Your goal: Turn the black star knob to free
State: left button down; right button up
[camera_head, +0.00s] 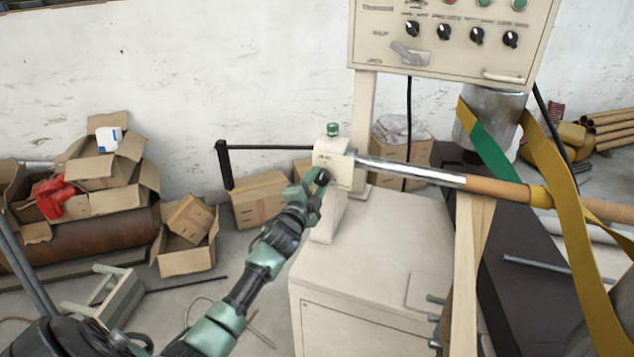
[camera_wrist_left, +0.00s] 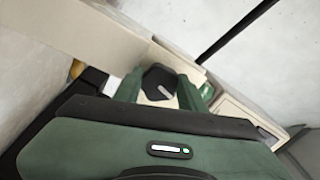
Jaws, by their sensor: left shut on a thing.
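The black star knob (camera_head: 323,177) is on the front of the cream bearing block (camera_head: 333,163) at the left end of the steel shaft. My left gripper (camera_head: 318,181) is shut on the knob, its arm reaching up from the bottom left. In the left wrist view the dark knob (camera_wrist_left: 159,82) sits between the two green fingers of the left gripper (camera_wrist_left: 162,92). A pale mark shows on the knob's face. Part of the knob is hidden by the fingers in the head view. My right gripper is not in view.
A green button (camera_head: 333,129) tops the block. A black crank bar (camera_head: 224,164) extends left behind it. The control panel (camera_head: 450,45) stands above. The steel shaft (camera_head: 410,171) runs right to yellow and green belts (camera_head: 566,205). Cardboard boxes (camera_head: 188,235) lie at left.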

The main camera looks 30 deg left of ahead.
pick_arm(q)
jog(key=shift+f+n, duration=0.15)
jog(key=shift+n, duration=0.85)
jog(key=c, duration=0.8)
grip_release()
jog(key=shift+c, duration=0.2)
jog(key=b+v, duration=0.1)
jog(key=v, duration=0.7)
